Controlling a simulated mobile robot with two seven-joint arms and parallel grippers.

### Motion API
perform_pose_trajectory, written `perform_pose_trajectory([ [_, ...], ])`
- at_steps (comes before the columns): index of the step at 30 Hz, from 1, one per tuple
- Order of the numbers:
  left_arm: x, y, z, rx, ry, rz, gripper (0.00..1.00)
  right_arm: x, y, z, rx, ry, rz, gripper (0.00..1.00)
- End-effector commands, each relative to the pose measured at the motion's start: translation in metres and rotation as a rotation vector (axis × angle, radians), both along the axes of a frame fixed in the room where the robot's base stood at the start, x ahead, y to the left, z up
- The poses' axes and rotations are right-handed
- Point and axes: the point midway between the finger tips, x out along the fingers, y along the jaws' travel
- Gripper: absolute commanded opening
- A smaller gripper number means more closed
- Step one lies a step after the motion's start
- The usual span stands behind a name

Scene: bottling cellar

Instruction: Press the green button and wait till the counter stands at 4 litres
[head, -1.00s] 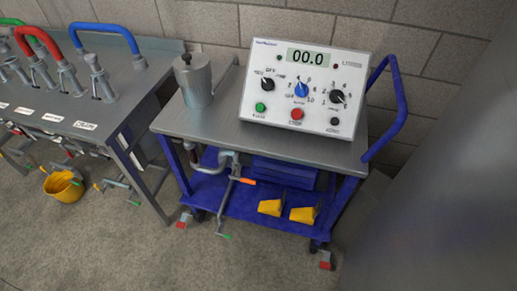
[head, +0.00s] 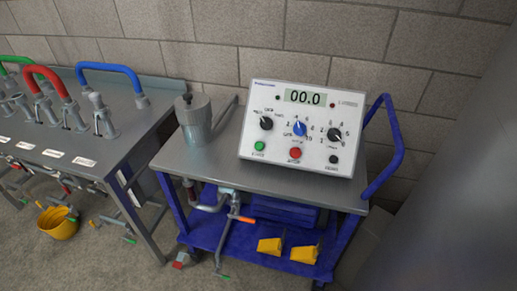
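A white control box (head: 251,101) stands on the grey top of a blue cart in the head view. Its counter display (head: 305,97) reads 00.0. The green button (head: 259,146) is at the lower left of the panel. A red button (head: 295,153) sits to its right, and a small black button (head: 333,159) is at the lower right. A blue knob (head: 299,128) is in the middle, with black knobs (head: 266,123) on either side. Neither of my grippers is in view.
A grey lidded canister (head: 194,122) stands left of the box on the cart top (head: 215,172). A bench (head: 60,132) with coloured hoses is at the left. A yellow bucket (head: 58,224) hangs or stands below it. The blue cart handle (head: 399,150) rises at the right.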

Motion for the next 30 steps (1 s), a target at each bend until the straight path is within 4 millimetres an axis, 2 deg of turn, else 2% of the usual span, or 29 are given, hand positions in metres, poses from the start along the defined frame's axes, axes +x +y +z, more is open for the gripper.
perform_pose_trajectory([
  [11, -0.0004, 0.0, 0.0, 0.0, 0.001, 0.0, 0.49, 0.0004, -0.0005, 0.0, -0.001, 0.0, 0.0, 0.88],
  [24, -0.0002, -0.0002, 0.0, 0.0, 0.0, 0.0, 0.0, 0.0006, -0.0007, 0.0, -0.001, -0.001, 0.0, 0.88],
  [30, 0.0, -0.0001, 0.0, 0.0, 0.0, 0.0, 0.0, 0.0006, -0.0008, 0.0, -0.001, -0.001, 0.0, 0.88],
])
